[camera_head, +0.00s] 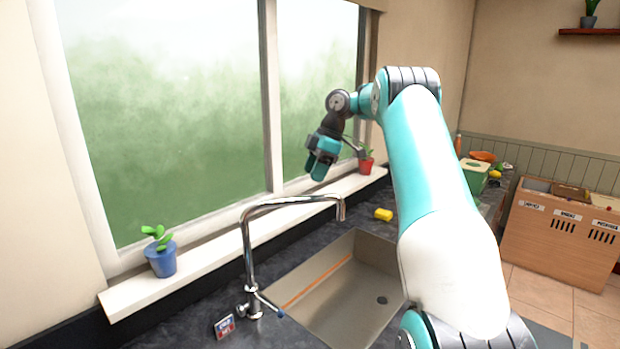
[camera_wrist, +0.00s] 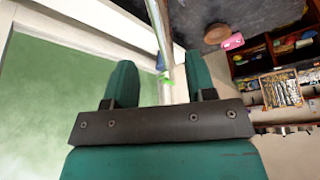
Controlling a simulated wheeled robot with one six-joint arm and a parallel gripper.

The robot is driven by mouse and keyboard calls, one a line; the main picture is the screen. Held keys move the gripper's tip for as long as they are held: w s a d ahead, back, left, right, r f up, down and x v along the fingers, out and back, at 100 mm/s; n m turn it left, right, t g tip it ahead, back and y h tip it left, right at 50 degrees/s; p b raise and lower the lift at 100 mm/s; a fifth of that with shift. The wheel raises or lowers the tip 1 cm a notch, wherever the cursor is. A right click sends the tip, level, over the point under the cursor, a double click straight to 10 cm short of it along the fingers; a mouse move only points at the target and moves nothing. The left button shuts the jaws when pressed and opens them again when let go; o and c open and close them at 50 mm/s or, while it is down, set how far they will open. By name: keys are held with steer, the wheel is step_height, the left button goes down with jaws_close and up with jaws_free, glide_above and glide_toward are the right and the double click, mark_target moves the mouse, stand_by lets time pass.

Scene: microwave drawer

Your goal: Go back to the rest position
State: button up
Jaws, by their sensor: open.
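My gripper (camera_head: 318,168) hangs at the end of my raised arm, in front of the window and above the sill in the head view. In the wrist view its two teal fingers (camera_wrist: 160,88) stand apart with nothing held between them. The gripper is open and empty. A grey sink (camera_head: 345,300) lies below and to the right of it. The chrome tap (camera_head: 248,240) stands lower left of the gripper, apart from it.
A blue pot with a plant (camera_head: 162,258) and a red pot (camera_head: 366,165) stand on the window sill (camera_head: 215,252). A yellow sponge (camera_head: 384,214) lies behind the sink. A wooden bin cabinet (camera_head: 560,235) stands at the right.

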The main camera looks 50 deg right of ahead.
steer(key=shift+r, duration=0.15)
stand_by(0.4)
steer(key=s+a+f+m+b, duration=0.1)
steer(key=s+a+b, duration=0.15)
steer(key=a, duration=0.75)
steer(key=s+a+f+m+g+b, duration=0.1)
steer(key=a+b, duration=0.3)
steer(key=a, duration=0.7)
steer(key=s+a+f+b, duration=0.2)
steer(key=a+b, duration=0.2)
steer(key=a, duration=0.6)
steer(key=s+a+f+m+b, duration=0.1)
steer(key=s+a+f, duration=0.3)
steer(key=s, duration=0.4)
steer(key=s+a+f+m+g+b, duration=0.1)
steer(key=s+a+f+b, duration=0.2)
steer(key=s, duration=0.4)
steer(key=s+a+f+m+b, duration=0.1)
steer(key=s+a+f+b, duration=0.2)
steer(key=s+a+f, duration=0.2)
steer(key=s, duration=0.3)
steer(key=shift+s+f, duration=0.2)
steer(key=shift+s, duration=0.15)
